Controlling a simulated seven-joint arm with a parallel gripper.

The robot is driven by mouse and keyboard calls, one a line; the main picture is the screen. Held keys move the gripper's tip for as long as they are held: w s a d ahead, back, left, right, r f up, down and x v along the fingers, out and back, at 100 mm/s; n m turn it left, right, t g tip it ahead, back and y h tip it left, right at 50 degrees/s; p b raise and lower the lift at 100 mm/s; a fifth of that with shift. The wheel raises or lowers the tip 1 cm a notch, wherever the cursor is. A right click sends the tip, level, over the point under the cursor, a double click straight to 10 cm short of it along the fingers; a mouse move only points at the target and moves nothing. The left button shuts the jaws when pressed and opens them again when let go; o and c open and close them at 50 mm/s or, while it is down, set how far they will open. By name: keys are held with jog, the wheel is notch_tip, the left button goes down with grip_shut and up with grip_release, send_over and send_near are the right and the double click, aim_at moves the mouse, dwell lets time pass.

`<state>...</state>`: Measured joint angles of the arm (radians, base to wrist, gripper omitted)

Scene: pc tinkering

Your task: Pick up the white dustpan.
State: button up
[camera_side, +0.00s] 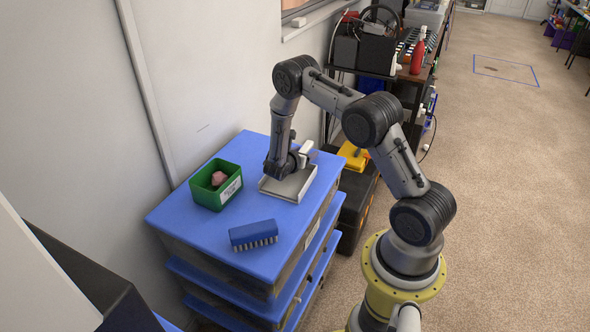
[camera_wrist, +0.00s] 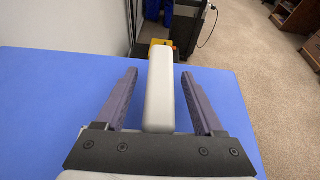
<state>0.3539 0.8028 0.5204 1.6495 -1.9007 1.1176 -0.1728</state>
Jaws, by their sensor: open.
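The white dustpan (camera_side: 291,184) lies on the blue lid of a storage box, near its far right edge. Its pale handle (camera_wrist: 161,92) points away from my wrist and stands between the two fingers in the wrist view. My gripper (camera_wrist: 161,88) is open, with one dark finger on each side of the handle and a visible gap on both sides. In the side view my gripper (camera_side: 279,172) is low at the dustpan and hides part of it.
A green bin (camera_side: 217,186) with a pink lump (camera_side: 218,178) inside stands left of the dustpan. A blue brush (camera_side: 253,234) lies on the blue lid (camera_side: 190,222) towards the front. A black case and a yellow item (camera_side: 354,156) are beyond the lid's right edge.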

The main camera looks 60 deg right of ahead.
grip_shut()
dwell(0.3)
jog(key=shift+r, duration=0.1)
